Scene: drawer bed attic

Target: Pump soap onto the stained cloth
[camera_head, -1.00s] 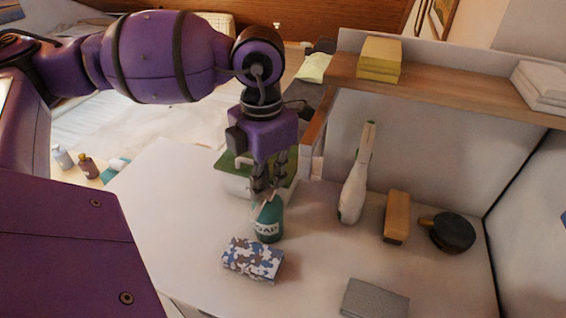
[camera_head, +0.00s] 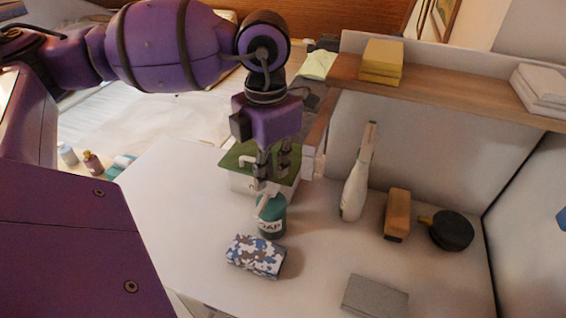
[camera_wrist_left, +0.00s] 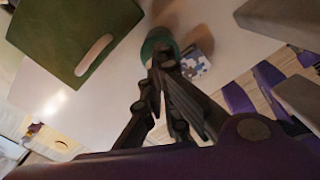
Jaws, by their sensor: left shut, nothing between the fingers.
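The soap bottle (camera_head: 272,222) is green with a white label and stands upright on the white worktop. Its pale pump head (camera_head: 266,200) shows on top, partly behind the fingertips. The stained cloth (camera_head: 256,257) is a folded block patterned in blue, white and brown, lying just in front of the bottle. My left gripper (camera_head: 269,182) points down right above the pump, shut and empty; I cannot tell whether it touches. In the left wrist view the bottle (camera_wrist_left: 157,42) shows beyond the fingertips, with the cloth (camera_wrist_left: 197,63) beside it. My right gripper is not in view.
A grey block (camera_head: 375,297) lies in front. A wooden shelf (camera_head: 450,92) overhangs the back.

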